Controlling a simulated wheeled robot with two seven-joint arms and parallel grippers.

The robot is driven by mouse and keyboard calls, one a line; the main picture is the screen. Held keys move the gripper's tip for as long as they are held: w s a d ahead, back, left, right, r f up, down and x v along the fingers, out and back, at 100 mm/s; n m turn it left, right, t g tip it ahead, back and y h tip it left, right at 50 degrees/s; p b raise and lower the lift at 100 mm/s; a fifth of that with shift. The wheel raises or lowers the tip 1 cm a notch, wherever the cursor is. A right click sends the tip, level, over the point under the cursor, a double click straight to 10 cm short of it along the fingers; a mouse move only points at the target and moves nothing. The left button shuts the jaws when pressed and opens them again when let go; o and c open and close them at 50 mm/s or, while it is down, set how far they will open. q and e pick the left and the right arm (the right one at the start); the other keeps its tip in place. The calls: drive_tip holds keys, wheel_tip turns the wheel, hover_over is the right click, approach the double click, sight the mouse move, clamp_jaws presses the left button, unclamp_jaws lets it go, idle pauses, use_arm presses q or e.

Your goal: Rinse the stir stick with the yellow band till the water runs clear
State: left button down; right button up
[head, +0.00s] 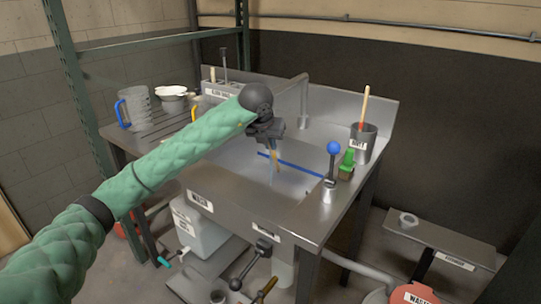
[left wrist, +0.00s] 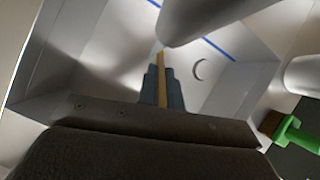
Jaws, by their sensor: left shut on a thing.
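My left gripper (head: 268,140) hangs over the metal sink (head: 235,172), shut on a thin tan stir stick (head: 274,162) that points down into the basin. The left wrist view shows the stick (left wrist: 162,62) between the two dark fingers (left wrist: 162,92). I cannot make out its yellow band; the fingers hide part of the stick. The grey faucet (head: 304,92) rises behind the sink, and its spout (left wrist: 188,22) is close to the stick in the left wrist view. I cannot tell whether water runs or what colour it has. My right gripper is not in view.
A blue-knobbed lever (head: 334,150) and a green-handled brush (head: 347,162) stand on the right rim. A grey cup (head: 362,143) there holds another stick. A clear jug (head: 137,107) and a white bowl (head: 172,98) stand at left. A blue line (head: 298,168) crosses the basin.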

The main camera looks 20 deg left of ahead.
use_arm(q)
drive_tip(key=shift+a, duration=0.1)
idle(0.3)
drive_tip(key=shift+a, duration=0.45)
drive_tip(key=shift+d+b, duration=0.2)
drive_tip(key=shift+b, duration=0.1)
